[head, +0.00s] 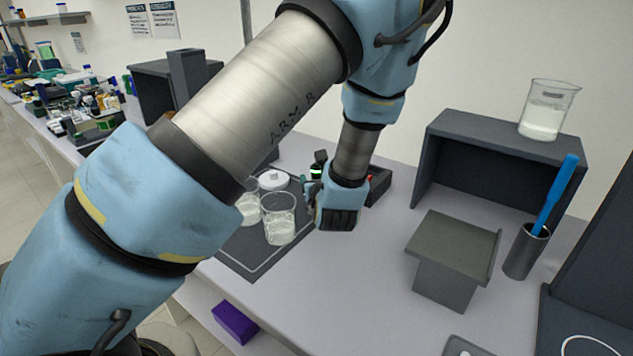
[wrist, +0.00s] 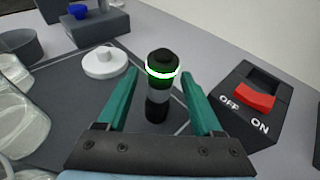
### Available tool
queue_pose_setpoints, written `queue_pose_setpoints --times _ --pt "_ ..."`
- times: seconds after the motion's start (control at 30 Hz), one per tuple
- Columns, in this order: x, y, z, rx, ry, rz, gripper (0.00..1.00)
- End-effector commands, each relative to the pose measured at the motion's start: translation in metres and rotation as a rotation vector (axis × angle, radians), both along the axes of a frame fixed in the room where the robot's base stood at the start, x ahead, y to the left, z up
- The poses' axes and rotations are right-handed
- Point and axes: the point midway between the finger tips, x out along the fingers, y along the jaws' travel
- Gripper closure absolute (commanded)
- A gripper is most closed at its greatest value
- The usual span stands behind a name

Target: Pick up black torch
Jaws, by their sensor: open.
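The black torch (wrist: 157,106) stands upright on the dark mat (wrist: 88,136) in the wrist view. It has a lit green-white ring near its top and a grey band lower down. My gripper (wrist: 165,88) is open, with one teal finger on each side of the torch and a gap on both sides. In the head view the torch (head: 318,166) shows only partly behind my gripper (head: 318,200), whose fingers are mostly hidden there.
A switch box (wrist: 262,103) with a red rocker stands close right of the torch. A grey stand (head: 450,250) is at the right; the bench front (head: 330,290) is clear.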

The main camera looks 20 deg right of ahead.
Motion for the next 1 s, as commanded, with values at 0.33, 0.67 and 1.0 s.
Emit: queue_pose_setpoints --times 0.33,0.67,1.0 --pt "-0.0004 0.0002 -0.0004 0.000 0.000 0.000 0.56" --pt "-0.0004 0.0003 -0.0003 0.000 0.000 0.001 0.93" --pt "-0.0004 0.0002 0.0000 0.000 0.000 0.001 1.00"
